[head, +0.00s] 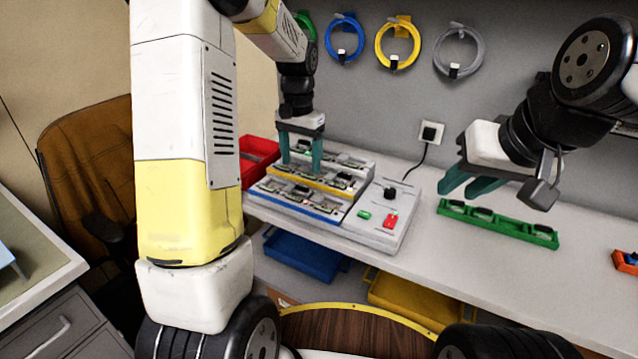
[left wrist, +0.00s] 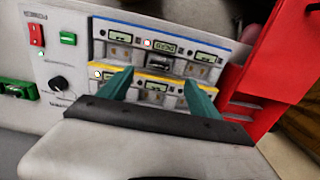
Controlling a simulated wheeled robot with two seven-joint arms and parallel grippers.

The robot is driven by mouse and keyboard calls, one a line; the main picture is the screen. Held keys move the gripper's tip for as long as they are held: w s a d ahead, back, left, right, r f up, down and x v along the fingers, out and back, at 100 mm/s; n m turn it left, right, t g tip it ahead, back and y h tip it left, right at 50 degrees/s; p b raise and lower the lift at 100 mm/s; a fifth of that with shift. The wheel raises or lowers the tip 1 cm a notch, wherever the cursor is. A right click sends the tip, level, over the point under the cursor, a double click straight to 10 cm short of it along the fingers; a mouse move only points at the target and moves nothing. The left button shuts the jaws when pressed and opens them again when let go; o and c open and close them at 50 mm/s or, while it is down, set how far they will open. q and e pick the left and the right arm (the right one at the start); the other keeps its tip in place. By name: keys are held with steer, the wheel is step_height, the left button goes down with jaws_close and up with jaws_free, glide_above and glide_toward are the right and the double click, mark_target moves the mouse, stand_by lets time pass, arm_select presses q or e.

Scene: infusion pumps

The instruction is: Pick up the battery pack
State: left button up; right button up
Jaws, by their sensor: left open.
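Small dark blocks that look like battery packs sit in a green tray (head: 498,222) on the bench at the right. A dark block (left wrist: 164,62) also sits in the tiered pump rack (head: 300,207), just beyond my left fingertips in the left wrist view. I cannot tell which one the task means. My left gripper (head: 301,158) is open and points down over the rack's upper tiers; its two green fingers also show in the left wrist view (left wrist: 158,86), with nothing visible between them.
A control panel (head: 381,222) with a black knob, green switch and red switch adjoins the rack. A red bin (head: 254,160) stands behind it at left. Blue (head: 300,256) and yellow (head: 410,300) bins are below the bench. Coiled cables (head: 398,42) hang on the wall.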

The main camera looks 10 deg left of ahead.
mark_target(302, 185)
arm_select(q)
step_height(302, 185, down, 7)
steer(key=shift+s+f, duration=0.1)
steer(key=c, duration=1.6)
